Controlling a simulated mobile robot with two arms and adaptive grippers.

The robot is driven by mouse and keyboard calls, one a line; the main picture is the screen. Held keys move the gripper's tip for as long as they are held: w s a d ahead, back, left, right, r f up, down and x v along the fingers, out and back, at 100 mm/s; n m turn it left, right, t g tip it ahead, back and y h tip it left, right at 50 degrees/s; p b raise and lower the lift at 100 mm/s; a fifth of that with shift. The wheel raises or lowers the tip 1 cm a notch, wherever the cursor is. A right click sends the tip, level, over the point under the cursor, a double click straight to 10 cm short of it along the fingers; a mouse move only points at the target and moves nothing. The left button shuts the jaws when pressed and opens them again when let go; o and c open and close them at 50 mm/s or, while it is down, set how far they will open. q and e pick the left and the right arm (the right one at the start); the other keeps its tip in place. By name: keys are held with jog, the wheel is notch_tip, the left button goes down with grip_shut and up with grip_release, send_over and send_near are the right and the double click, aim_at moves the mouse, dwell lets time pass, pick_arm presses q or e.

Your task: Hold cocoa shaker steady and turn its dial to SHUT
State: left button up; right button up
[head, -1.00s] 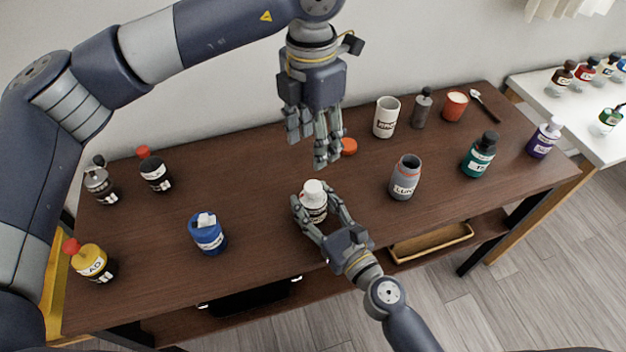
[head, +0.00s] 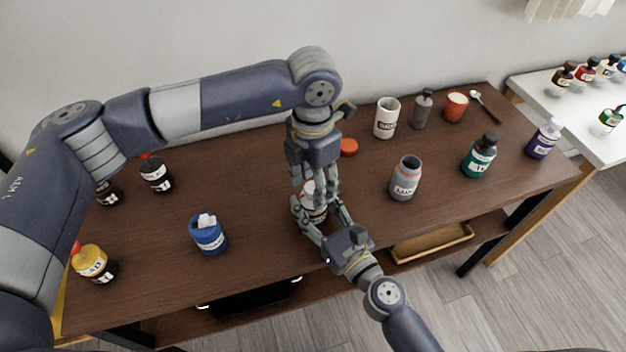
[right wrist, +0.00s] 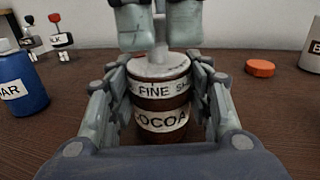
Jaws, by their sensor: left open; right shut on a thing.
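The cocoa shaker (right wrist: 162,118) stands upright on the brown table; its body is brown with a white COCOA label and a band reading FINE and part of another word. Its pale top (right wrist: 160,66) has a raised middle part. My right gripper (head: 318,218) is shut around the shaker's body, one finger on each side, in both views. My left gripper (head: 314,190) points down from above, open, with its fingertips at the shaker's top. In the right wrist view its fingers (right wrist: 160,28) hang over the raised part; I cannot tell whether they touch it. The head view mostly hides the shaker.
A blue sugar container (head: 208,236) stands left of the shaker. A grey jar (head: 405,178) stands to the right, and an orange lid (head: 348,147) lies behind. A white mug (head: 387,118) and several bottles stand farther off. Bare table lies between shaker and blue container.

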pick_arm(q)
jog(key=c, duration=1.1)
